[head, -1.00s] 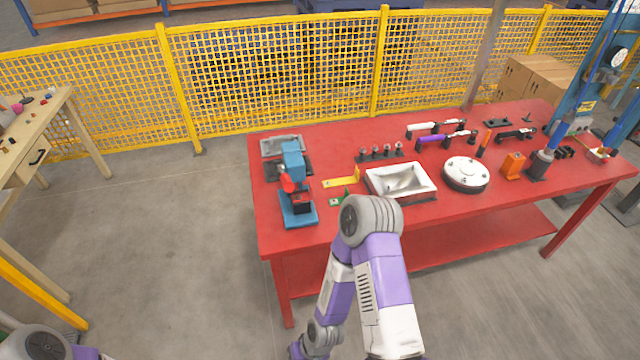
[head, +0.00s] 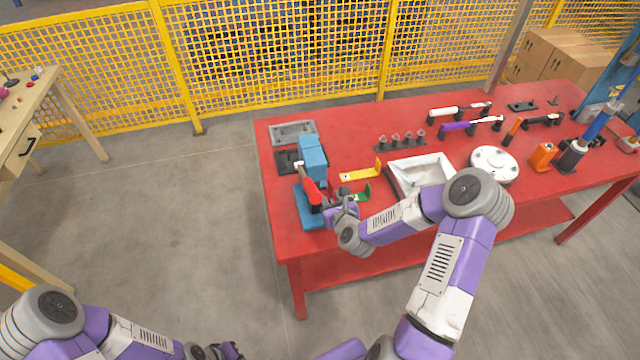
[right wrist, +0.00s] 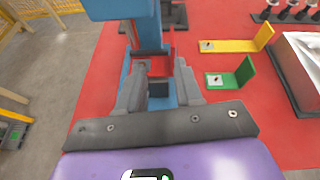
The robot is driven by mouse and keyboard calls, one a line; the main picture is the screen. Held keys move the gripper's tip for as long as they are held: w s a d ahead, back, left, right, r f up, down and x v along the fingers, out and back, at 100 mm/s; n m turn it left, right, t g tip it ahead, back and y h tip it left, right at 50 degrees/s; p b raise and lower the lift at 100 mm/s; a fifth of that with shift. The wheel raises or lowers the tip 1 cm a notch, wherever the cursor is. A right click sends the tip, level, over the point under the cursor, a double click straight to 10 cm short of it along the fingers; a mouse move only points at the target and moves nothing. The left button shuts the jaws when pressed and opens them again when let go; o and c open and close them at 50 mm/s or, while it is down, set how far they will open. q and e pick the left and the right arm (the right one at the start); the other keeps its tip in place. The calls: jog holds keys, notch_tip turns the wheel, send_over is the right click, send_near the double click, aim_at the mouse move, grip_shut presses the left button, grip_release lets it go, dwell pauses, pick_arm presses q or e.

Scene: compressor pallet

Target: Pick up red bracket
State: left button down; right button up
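The red bracket (right wrist: 159,67) sits on the blue press (right wrist: 129,62), seen between and just beyond my right fingertips in the right wrist view. My right gripper (right wrist: 160,78) is open, its two grey fingers apart, with the bracket in the gap; I cannot tell whether they touch it. In the head view my right gripper (head: 331,204) is at the front of the blue press (head: 313,160), and the bracket is hard to tell apart from the press's red handle (head: 312,190). My left gripper (head: 222,351) is low at the bottom edge, far from the table; its fingers are unclear.
A green bracket (right wrist: 230,77) and a yellow bracket (right wrist: 238,45) lie right of the press. A white tray-like bin (head: 420,173) stands farther right on the red table (head: 350,137). A grey tray (head: 293,132) lies behind the press.

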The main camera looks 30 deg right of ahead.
aim_at(321, 190)
jog(key=shift+w+d+r+m+h, duration=0.15)
jog(key=shift+w+d+r+m, duration=0.15)
jog(key=shift+d+m, duration=0.15)
jog(key=shift+w+d+r+m+h, duration=0.15)
jog(key=shift+d+r+m, duration=0.15)
jog(key=shift+d+m, duration=0.1)
jog(key=x, duration=0.7)
jog(key=shift+w+f, duration=0.1)
jog(key=shift+w, duration=0.05)
grip_shut()
